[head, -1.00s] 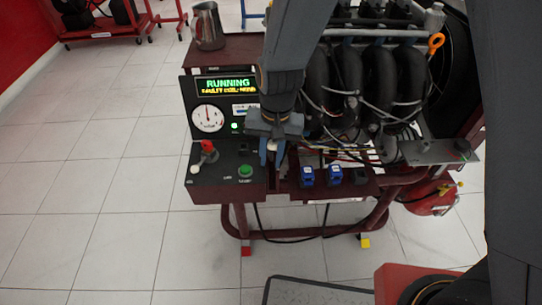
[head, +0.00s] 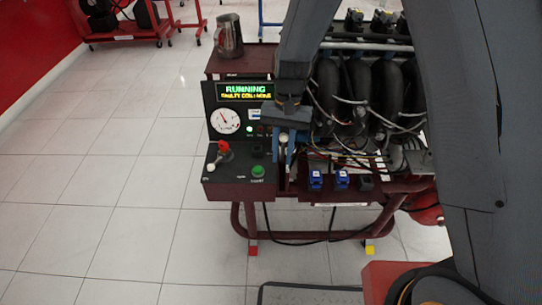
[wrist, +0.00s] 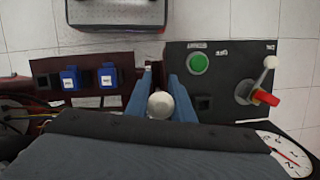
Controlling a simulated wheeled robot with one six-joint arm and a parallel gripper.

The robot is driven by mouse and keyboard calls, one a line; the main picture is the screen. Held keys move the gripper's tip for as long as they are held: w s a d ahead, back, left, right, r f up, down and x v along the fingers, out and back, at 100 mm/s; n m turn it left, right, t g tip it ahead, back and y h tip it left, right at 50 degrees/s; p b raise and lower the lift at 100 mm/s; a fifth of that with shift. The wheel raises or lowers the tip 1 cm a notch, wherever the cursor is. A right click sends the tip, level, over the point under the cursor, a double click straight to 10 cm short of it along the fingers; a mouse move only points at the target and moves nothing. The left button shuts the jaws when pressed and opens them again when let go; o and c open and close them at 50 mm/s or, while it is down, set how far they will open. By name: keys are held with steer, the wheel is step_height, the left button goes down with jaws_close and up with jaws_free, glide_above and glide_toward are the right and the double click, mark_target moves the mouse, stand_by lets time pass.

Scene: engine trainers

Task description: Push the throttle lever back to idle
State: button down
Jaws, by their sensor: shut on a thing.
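The throttle lever shows as a white ball knob (wrist: 160,105) in the wrist view, between the two blue fingers of my gripper (wrist: 160,92). My gripper is shut on this knob. In the head view the gripper (head: 283,152) is at the right edge of the black control panel (head: 236,176), with the pale knob (head: 283,137) between its fingers. The lever's shaft is hidden below the knob.
The panel carries a green button (head: 258,171), a red-handled switch (head: 224,148) and a gauge (head: 225,121). The display (head: 245,91) reads RUNNING. Blue-capped switches (head: 315,179) sit right of my gripper. A metal jug (head: 229,36) stands on the stand's top. Engine pipes and cables are close behind.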

steer(key=shift+w+r+p, duration=0.15)
steer(key=shift+w+p, duration=0.15)
steer(key=shift+w, duration=0.5)
steer(key=shift+a, duration=0.1)
stand_by(0.6)
steer(key=c, duration=1.6)
jaws_free()
steer(key=shift+r, duration=0.1)
steer(key=shift+b+v, duration=0.3)
steer(key=shift+v, duration=3.5)
